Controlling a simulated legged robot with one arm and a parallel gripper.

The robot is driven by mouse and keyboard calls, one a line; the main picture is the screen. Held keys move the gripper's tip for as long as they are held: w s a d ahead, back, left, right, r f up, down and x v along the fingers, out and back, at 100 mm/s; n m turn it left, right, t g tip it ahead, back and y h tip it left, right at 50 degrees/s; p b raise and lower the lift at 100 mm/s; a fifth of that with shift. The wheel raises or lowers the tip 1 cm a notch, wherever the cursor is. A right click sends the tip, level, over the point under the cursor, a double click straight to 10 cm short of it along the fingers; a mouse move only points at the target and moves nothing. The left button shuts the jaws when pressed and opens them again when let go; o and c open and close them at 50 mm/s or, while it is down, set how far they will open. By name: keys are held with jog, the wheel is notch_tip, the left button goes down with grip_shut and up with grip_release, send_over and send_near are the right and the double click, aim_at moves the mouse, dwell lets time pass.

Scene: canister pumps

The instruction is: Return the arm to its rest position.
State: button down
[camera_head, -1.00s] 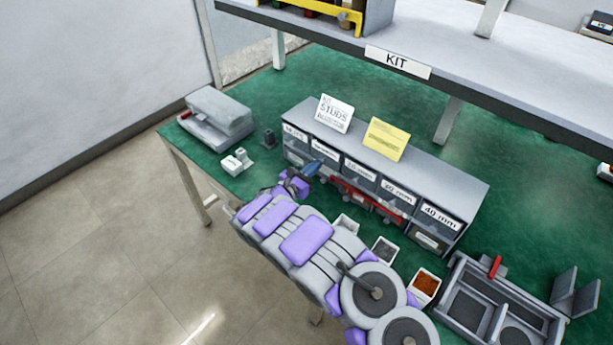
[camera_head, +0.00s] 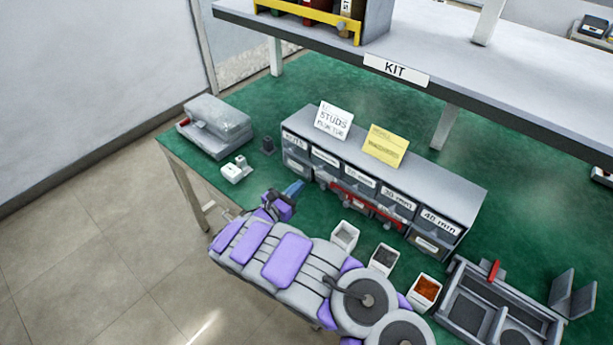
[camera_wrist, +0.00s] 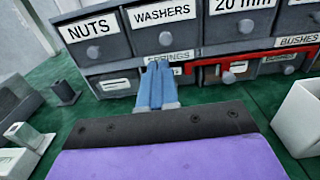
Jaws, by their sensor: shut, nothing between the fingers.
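My gripper (camera_head: 292,189) is at the end of my grey and purple arm, over the near edge of the green bench in the head view. Its blue fingers also show in the wrist view (camera_wrist: 157,87), pressed together with nothing between them. They point at the front of the grey drawer cabinet (camera_head: 452,196). In the wrist view the fingertips overlap the lower drawer labelled springs; I cannot tell whether they touch it. My arm is folded low along the bench's front side.
Three white bins (camera_head: 345,235) stand in front of the cabinet. A grey divided tray (camera_head: 462,317) is at right. A red bar (camera_head: 366,205) crosses the lower drawers. The KIT shelf (camera_head: 300,27) overhangs the back.

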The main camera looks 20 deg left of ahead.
jog(key=p+v, duration=0.1)
jog(key=v, duration=0.5)
jog(key=shift+s+d, duration=0.2)
jog(key=shift+s, duration=0.05)
